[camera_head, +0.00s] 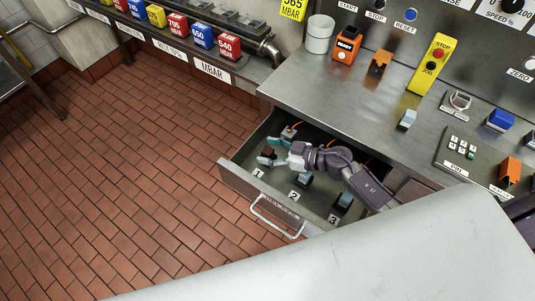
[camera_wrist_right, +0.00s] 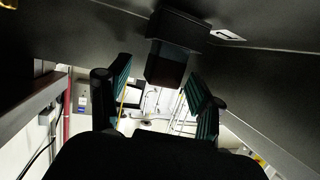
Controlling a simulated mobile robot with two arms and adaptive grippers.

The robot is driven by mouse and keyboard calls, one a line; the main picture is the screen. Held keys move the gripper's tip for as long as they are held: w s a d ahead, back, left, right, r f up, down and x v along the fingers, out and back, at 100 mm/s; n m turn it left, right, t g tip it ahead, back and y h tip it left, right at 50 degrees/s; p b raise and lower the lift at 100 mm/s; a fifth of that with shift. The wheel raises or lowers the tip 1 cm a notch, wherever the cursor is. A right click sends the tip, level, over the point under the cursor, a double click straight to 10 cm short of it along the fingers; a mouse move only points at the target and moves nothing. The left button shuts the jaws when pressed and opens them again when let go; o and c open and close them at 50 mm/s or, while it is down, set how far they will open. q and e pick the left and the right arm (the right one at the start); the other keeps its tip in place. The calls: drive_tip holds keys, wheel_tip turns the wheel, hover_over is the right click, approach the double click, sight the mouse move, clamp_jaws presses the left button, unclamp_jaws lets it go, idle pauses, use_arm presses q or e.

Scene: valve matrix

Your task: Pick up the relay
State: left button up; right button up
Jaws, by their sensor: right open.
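The open drawer (camera_head: 236,182) has places marked 1, 2 and 3. A small dark block (camera_head: 268,151), which I take to be the relay, is near number 1, partly hidden by my right gripper (camera_head: 268,161). In the right wrist view a black stepped block (camera_wrist_right: 165,67) stands out from the dark drawer surface, in line with the gap between the fingers. My right gripper also shows there (camera_wrist_right: 158,78), with teal-lined fingers apart on either side and visible gaps to the block. My left gripper is not in view.
Other dark blocks sit by number 2 (camera_head: 304,180) and number 3 (camera_head: 343,202). The drawer's handle (camera_head: 276,216) faces the tiled floor. The steel counter (camera_head: 330,95) above holds an orange box (camera_head: 347,44), a white canister (camera_head: 319,34) and a yellow stop panel (camera_head: 428,65).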

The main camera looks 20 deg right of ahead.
drive_tip(key=shift+w+a+f, duration=0.15)
drive_tip(key=shift+w+a, duration=0.1)
drive_tip(key=shift+a, duration=0.1)
drive_tip(key=shift+d, duration=0.1)
drive_tip(key=shift+c, duration=0.2)
clamp_jaws()
